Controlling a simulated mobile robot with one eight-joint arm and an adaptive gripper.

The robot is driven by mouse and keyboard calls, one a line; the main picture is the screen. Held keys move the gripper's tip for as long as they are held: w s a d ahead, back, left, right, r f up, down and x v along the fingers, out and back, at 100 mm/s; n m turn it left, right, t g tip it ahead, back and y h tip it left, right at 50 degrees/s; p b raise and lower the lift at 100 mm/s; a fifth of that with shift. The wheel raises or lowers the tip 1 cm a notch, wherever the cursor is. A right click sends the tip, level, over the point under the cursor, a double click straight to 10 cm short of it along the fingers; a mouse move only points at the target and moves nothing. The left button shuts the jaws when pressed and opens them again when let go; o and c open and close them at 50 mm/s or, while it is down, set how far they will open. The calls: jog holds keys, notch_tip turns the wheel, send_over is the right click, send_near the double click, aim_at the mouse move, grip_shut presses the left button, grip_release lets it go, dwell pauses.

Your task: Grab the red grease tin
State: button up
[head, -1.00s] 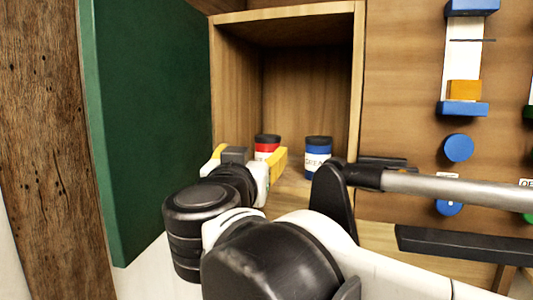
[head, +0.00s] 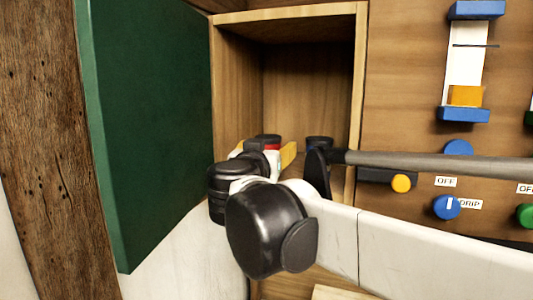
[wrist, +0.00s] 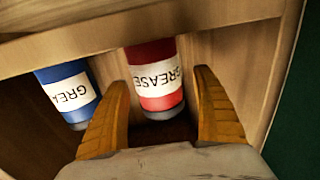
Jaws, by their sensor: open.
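The red grease tin (wrist: 152,72) has a white label reading GREASE and a dark lid. In the wrist view it lies between the two yellow fingers of my gripper (wrist: 160,105), with a gap on each side. In the head view only the top of the red tin (head: 268,142) shows above my arm. My gripper (head: 265,155) is open at the cabinet's mouth, partly hidden by my wrist.
The tins stand in an open wooden cabinet (head: 359,80) with side walls close by. A green door (head: 145,130) stands open on the left. Right of the cabinet, a panel carries a blue knob (head: 446,207), a green knob (head: 526,215) and a yellow button (head: 401,183).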

jog(key=shift+s, duration=0.25)
jog(key=c, duration=1.5)
jog(key=shift+r, duration=0.1)
